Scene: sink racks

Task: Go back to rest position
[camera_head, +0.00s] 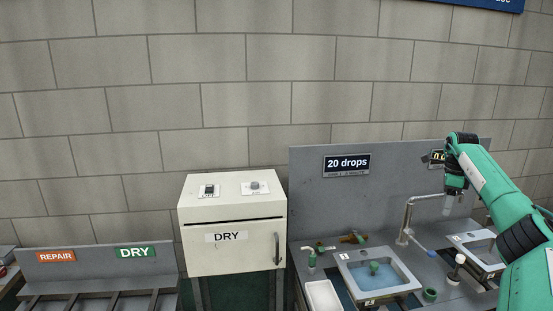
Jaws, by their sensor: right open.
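My right arm comes in from the right, green with black joints. My right gripper (449,203) is at its end, above the sink counter near the faucet (407,215). It is small in view, looks open, and nothing shows held in it. It hangs in front of the grey back panel (310,205), apart from the counter. My left gripper is not in view.
The grey counter holds a sink (348,268) with a green item (375,267) in it, a white tray (323,295), a green cup (430,295) and a second basin (463,240). A white DRY cabinet (230,255) stands left of it. A REPAIR/DRY rack (95,263) is at far left.

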